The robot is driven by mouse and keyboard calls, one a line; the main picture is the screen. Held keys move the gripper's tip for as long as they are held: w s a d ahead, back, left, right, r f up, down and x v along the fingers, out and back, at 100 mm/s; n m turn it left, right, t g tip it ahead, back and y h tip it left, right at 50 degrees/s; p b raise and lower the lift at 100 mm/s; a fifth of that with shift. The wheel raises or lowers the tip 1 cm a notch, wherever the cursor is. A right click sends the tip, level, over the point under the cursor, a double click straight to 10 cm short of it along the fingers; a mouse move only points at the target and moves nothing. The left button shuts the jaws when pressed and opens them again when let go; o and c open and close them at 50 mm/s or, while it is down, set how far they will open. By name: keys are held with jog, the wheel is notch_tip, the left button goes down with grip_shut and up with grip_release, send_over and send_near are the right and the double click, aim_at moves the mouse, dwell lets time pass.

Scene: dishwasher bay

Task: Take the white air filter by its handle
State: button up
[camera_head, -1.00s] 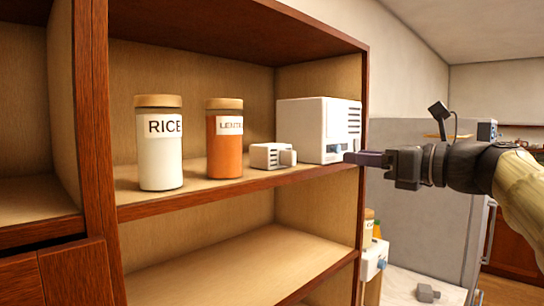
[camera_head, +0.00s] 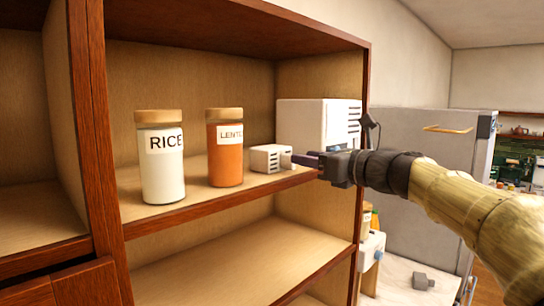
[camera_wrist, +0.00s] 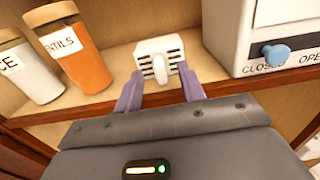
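The white air filter (camera_head: 268,158) is a small slotted block on the shelf, right of the lentil jar. In the wrist view the filter (camera_wrist: 172,46) faces me, and its pale upright handle (camera_wrist: 160,69) stands out in front. My gripper (camera_head: 299,159) reaches in from the right at shelf height. In the wrist view its two purple fingers (camera_wrist: 160,88) are spread apart, one on each side of the handle and just short of it or level with its lower end. I cannot tell whether they touch anything. Nothing is held.
A white box (camera_head: 305,125) with a blue knob (camera_wrist: 276,53) stands close to the right of the filter. The rice jar (camera_head: 161,165) and lentil jar (camera_head: 225,150) stand to the left. The shelf's front edge (camera_head: 215,205) lies under my fingers.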

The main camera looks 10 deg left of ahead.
aim_at(281, 152)
jog(key=shift+a, duration=0.1)
jog(key=p+x, duration=0.3)
jog(key=x, duration=0.1)
jog(key=shift+w+a+r+p, duration=0.1)
jog(key=shift+a+r+p, duration=0.05)
jog(key=shift+a+p, duration=0.2)
jog(key=shift+w+a, duration=0.15)
jog(key=shift+w, duration=0.1)
jog(key=shift+s, duration=0.1)
grip_shut()
